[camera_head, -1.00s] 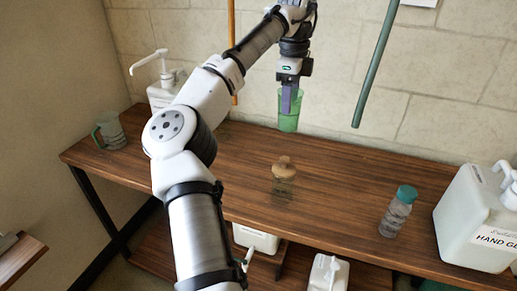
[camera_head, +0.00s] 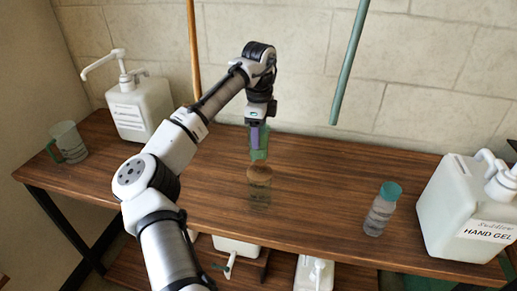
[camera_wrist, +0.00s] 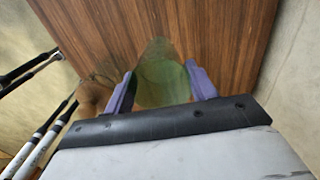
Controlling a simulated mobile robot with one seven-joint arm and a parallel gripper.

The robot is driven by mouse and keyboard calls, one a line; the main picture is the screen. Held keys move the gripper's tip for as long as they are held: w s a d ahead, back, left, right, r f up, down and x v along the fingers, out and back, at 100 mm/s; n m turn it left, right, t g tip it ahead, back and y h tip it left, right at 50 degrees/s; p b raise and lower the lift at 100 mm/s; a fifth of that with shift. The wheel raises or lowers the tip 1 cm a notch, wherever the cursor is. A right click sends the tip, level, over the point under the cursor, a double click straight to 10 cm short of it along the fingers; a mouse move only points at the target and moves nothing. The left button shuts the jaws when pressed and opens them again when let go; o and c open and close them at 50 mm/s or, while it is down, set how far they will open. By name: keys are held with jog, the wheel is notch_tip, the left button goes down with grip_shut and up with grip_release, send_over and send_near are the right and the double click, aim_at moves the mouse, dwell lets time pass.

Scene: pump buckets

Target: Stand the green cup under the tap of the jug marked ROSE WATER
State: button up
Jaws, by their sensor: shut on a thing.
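A translucent green cup (camera_head: 259,152) hangs in my gripper (camera_head: 258,140), above the middle of the wooden table. In the wrist view my gripper (camera_wrist: 160,92) has its purple fingers on either side of the green cup (camera_wrist: 163,78). No label reading ROSE WATER can be made out. Two white jugs stand on the lower shelf, partly hidden by the tabletop: one with a tap (camera_head: 237,246), the other (camera_head: 313,272) to its right. Their markings do not show.
On the table (camera_head: 330,190) stand a corked glass jar (camera_head: 259,190) just below the cup in the picture, a teal-capped bottle (camera_head: 381,211), a HAND GEL pump jug (camera_head: 463,215), a white pump jug (camera_head: 140,107) and a mug (camera_head: 69,143). Two poles rise behind.

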aim_at(262, 152)
jog(key=shift+f, duration=2.85)
jog(key=o, duration=1)
